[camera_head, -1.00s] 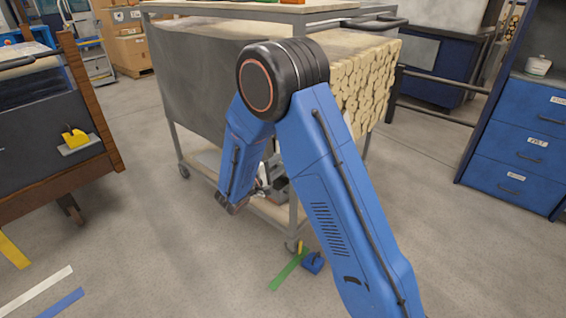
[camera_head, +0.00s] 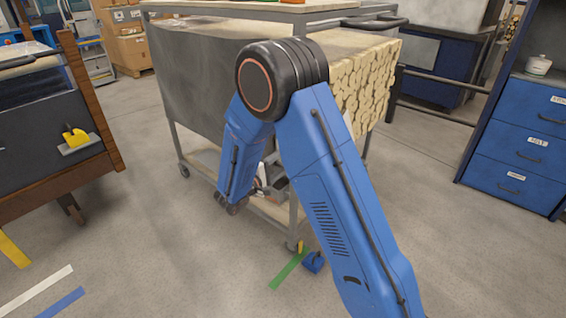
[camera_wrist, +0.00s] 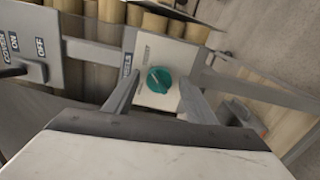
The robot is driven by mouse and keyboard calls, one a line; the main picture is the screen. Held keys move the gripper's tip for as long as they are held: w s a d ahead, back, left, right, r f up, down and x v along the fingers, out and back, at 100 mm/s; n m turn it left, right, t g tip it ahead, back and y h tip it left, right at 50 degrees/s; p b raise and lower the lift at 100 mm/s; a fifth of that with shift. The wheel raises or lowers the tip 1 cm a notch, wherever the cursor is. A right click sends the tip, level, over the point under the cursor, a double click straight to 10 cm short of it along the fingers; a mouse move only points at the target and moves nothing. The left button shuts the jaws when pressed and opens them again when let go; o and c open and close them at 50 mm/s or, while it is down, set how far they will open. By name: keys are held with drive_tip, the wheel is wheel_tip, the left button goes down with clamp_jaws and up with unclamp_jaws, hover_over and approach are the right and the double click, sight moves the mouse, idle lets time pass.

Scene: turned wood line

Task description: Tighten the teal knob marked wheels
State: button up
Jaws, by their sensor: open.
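The teal knob (camera_wrist: 159,80) sits on a pale plate (camera_wrist: 166,55) in the wrist view, with a light pointer line across it. A label beside the plate reads partly as "WHEELS". My gripper (camera_wrist: 157,92) is open, with one finger left and one finger right of the knob. The fingers look apart from the knob; the remaining distance in depth is hard to judge. In the head view the knob is hidden behind my arm, low by the cart (camera_head: 215,85).
A panel with ON and OFF labels and a dark lever (camera_wrist: 14,71) is at the wrist view's left. Cut wood lengths (camera_head: 365,85) fill the cart. A blue wheel chock (camera_head: 313,262) lies by its front caster.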

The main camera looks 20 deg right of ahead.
drive_tip(key=v, duration=1.7)
drive_tip(key=s+d+r+m+g+y, duration=0.25)
drive_tip(key=s+d+r+g, duration=0.2)
drive_tip(key=s+d, duration=0.4)
drive_tip(key=s+d+r+m+g+y, duration=0.1)
drive_tip(key=s+d+r+m+g, duration=0.3)
drive_tip(key=d, duration=0.8)
drive_tip(key=s+r+m+t+y, duration=0.1)
drive_tip(key=s+y, duration=0.4)
drive_tip(key=s, duration=0.5)
drive_tip(key=s+r+m+t+y, duration=0.1)
drive_tip(key=s+r+y, duration=0.2)
drive_tip(key=s+y, duration=0.3)
drive_tip(key=s, duration=0.4)
drive_tip(key=shift+s+r+t, duration=0.15)
drive_tip(key=shift+r+t, duration=0.2)
drive_tip(key=shift+r, duration=0.05)
drive_tip(key=shift+d, duration=0.15)
drive_tip(key=shift+c, duration=0.6)
